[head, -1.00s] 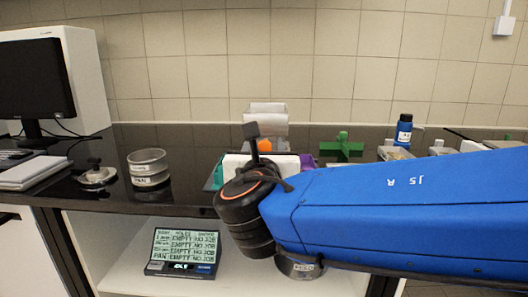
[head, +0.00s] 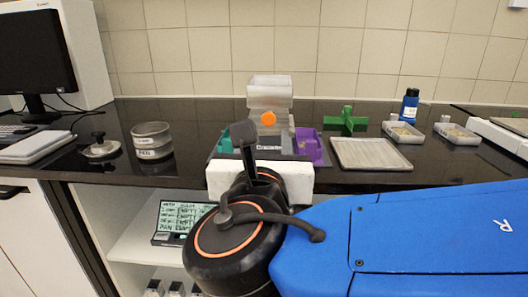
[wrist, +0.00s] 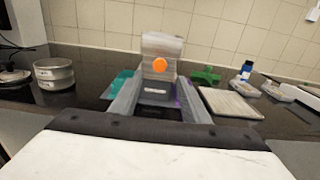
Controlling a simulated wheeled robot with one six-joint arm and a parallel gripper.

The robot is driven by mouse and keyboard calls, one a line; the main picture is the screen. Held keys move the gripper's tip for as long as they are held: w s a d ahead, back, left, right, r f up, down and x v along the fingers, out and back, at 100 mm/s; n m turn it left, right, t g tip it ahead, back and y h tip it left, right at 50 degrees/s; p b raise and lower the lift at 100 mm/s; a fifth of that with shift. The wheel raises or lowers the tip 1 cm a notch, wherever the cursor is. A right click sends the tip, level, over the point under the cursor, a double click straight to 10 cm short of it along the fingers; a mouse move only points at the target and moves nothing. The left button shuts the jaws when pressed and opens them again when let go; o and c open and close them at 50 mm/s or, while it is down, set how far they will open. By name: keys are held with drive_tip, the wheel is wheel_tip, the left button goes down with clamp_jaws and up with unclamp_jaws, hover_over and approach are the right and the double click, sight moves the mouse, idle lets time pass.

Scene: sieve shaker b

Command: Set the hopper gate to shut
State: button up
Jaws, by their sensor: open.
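The hopper (head: 269,91) is a clear box standing at the back of the counter, with an orange round knob (head: 268,118) on its front. In the wrist view the hopper (wrist: 162,47) and the orange knob (wrist: 159,65) are straight ahead, between my gripper's fingers. I cannot tell from the knob whether the gate is open or shut. My gripper (wrist: 156,98) is open and empty, in front of the hopper and apart from it. In the head view my own wrist hides most of the fingers and the lower front of the hopper's stand.
A teal block (wrist: 119,84) and a purple block (head: 308,146) flank the hopper. A green cross-shaped piece (head: 346,119), a flat tray (head: 371,153), a blue bottle (head: 410,106) and small dishes (head: 404,132) stand right. A sieve pan (head: 152,141) and a lid (head: 101,147) stand left.

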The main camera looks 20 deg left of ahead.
drive_tip(key=shift+v, duration=2.45)
drive_tip(key=w+d+f+m+g+h, duration=0.2)
drive_tip(key=w+d+f+m+h, duration=0.15)
drive_tip(key=d, duration=0.45)
drive_tip(key=w+d+f+m+g+h, duration=0.2)
drive_tip(key=w+d+f+m, duration=0.25)
drive_tip(key=d, duration=0.25)
drive_tip(key=w+d+f+m+g+h, duration=0.25)
drive_tip(key=d+f+m, duration=0.25)
drive_tip(key=d, duration=0.3)
drive_tip(key=s+d+f+m+g+y, duration=0.1)
drive_tip(key=s+d+f+m+g, duration=0.2)
drive_tip(key=m, duration=1)
drive_tip(key=s+d+f+m+g+y, duration=0.2)
drive_tip(key=s+d+f+m, duration=0.5)
drive_tip(key=d+f+m, duration=0.5)
drive_tip(key=d+g, duration=0.1)
drive_tip(key=d, duration=0.2)
drive_tip(key=shift+s+m+y, duration=0.25)
drive_tip(key=shift+m+y, duration=0.05)
drive_tip(key=shift+m, duration=0.1)
